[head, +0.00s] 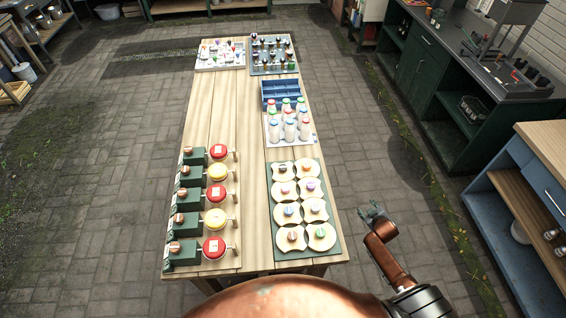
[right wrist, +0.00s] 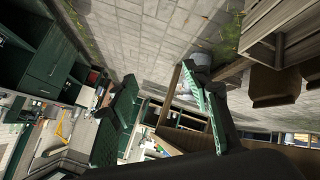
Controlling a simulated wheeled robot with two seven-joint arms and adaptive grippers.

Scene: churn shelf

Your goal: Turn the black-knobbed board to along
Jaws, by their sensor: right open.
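Several round pale wooden boards with coloured knobs lie in two columns on a dark green mat (head: 334,252) at the right front of the table. The board with the darkest knob (head: 283,169) is in the far left place; at this size I cannot tell its turn clearly. My right gripper (head: 373,212) is open and empty, off the table's right edge, to the right of the mat and apart from every board. Its two green fingers stand wide apart in the right wrist view (right wrist: 162,108), which shows no board. My left gripper is not in view.
Green boxes with red and yellow round parts (head: 217,172) line the table's left side. A tray of bottles (head: 290,126) and a blue bin (head: 281,93) stand behind the mat. Trays of small items are at the far end. Paved floor is free right of the table.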

